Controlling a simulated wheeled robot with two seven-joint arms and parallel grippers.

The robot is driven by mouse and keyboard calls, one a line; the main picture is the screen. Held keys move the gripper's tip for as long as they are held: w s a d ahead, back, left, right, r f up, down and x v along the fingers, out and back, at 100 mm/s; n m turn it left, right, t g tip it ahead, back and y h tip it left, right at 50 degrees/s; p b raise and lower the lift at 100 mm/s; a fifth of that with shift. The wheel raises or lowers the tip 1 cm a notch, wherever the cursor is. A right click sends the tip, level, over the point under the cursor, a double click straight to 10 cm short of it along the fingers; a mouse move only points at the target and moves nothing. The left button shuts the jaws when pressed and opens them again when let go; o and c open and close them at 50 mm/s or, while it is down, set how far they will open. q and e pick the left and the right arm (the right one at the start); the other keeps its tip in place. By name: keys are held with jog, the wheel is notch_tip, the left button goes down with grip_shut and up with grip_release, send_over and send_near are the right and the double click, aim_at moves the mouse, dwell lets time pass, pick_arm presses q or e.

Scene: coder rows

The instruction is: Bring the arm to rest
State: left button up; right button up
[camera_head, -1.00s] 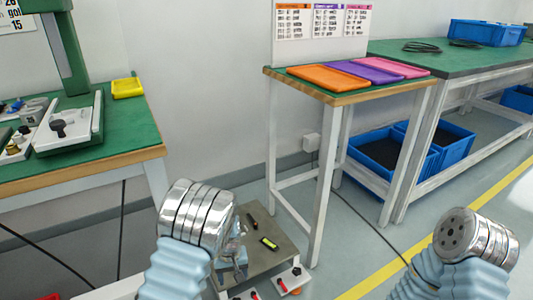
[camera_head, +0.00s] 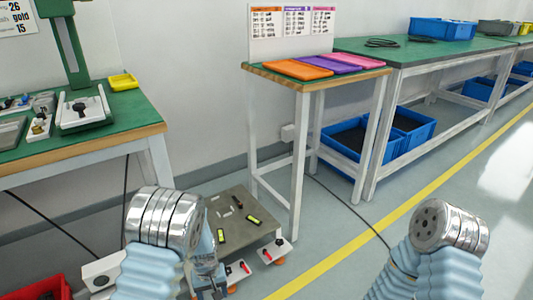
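My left arm shows at the lower left, with a silver ringed joint and a light blue ribbed sleeve. A metallic part of it hangs beside the sleeve, in front of the low grey platform. My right arm shows at the lower right, with the same silver joint and ribbed sleeve. It is over open floor. Neither gripper's fingers can be made out, so I cannot see whether they hold anything. Neither arm visibly touches a table.
A green-topped bench (camera_head: 130,133) with a yellow tray (camera_head: 122,81) is at left. A small table (camera_head: 345,79) bears orange, purple and pink trays. A low grey platform (camera_head: 237,218) stands before it. A red crate (camera_head: 38,290) is lower left. Floor at right is clear.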

pick_arm(q)
jog(key=s+f+h+p, duration=0.2)
jog(key=s+p, duration=0.2)
jog(key=s, duration=0.7)
jog(key=s+d+r+m+t+h+p, duration=0.1)
jog(key=s+d+r+h+p, duration=0.1)
jog(key=s, duration=0.5)
jog(key=d+r+p, duration=0.1)
jog(key=d, duration=0.1)
jog(key=shift+s+d+r+m, duration=0.2)
jog(key=shift+d+r+m, duration=0.1)
jog(key=shift+d+r, duration=0.1)
pick_arm(e)
notch_tip(320, 180, up, 8)
jog(key=shift+s+a, duration=0.2)
jog(key=shift+a, duration=0.15)
jog(key=shift+f, duration=0.1)
